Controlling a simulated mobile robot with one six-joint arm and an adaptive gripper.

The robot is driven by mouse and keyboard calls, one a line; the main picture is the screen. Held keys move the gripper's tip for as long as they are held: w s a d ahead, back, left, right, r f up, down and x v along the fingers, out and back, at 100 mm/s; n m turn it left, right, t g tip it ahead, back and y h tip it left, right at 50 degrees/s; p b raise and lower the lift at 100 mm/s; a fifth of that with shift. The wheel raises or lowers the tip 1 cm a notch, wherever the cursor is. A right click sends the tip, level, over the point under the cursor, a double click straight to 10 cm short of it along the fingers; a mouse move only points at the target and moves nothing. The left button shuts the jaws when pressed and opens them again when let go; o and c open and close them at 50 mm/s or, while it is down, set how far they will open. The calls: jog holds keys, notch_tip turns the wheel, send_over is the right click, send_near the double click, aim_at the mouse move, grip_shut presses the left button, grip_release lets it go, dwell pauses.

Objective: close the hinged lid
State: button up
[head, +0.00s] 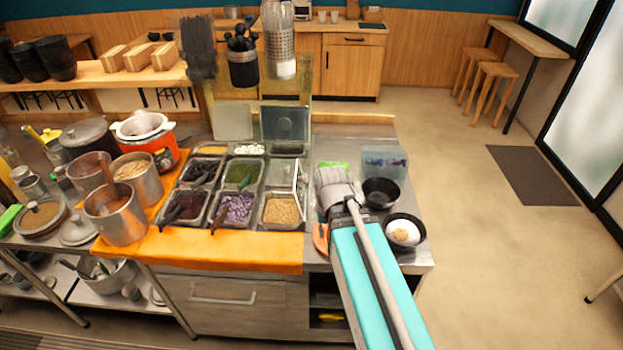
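A row of metal topping pans (236,205) is set into the counter, holding purple, green, white and brown toppings. Two hinged lids stand raised along their back edge: a pale see-through lid (232,122) on the left and a darker lid (286,124) on the right. A thin pale upright panel (300,180) shows at the right edge of the pans; I cannot tell what it is. My gripper (331,184) is over the counter just right of the pans, apart from the two raised lids. Its fingers are not clear, so I cannot see whether they are open.
A clear bin (385,162), a dark bowl (381,192) and a bowl with white and brown food (404,232) sit to the right of my arm. Pots (115,215) and an orange cooker (145,140) crowd the left. Utensil holders (243,68) stand behind the lids.

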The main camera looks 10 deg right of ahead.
jog(key=w+d+r+m+y+p, duration=0.1)
jog(key=w+m, duration=0.2)
jog(key=w, duration=0.1)
jog(key=w+d+r+m+y+p, duration=0.1)
jog(key=w+r+m, duration=0.1)
jog(key=w+m, duration=0.2)
jog(key=w+d+r+m+y+p, duration=0.1)
jog(key=w+d+r+m, duration=0.1)
jog(key=w+m, duration=0.1)
jog(key=shift+w+t+p, duration=0.3)
jog(key=shift+w+p, duration=0.1)
grip_shut()
jog(key=w+d+r+m+t+y+p, duration=0.1)
jog(key=w+d+r+m+y+p, duration=0.1)
jog(key=w+d+m, duration=0.4)
jog(key=w+r+m+p, duration=0.1)
jog(key=w+r+m, duration=0.1)
jog(key=w+m, duration=0.1)
jog(key=shift+w+d+r+m+y, duration=0.15)
jog(key=shift+d+r+m+y, duration=0.1)
jog(key=shift+r+m+y, duration=0.25)
jog(key=shift+a+f, duration=0.1)
jog(key=shift+f, duration=0.15)
jog(key=w+a+r+b+x, duration=0.1)
jog(key=a+b+x, duration=0.1)
jog(key=b+x, duration=0.7)
jog(key=x, duration=0.3)
jog(key=shift+w+h, duration=0.1)
jog(key=shift+h, duration=0.2)
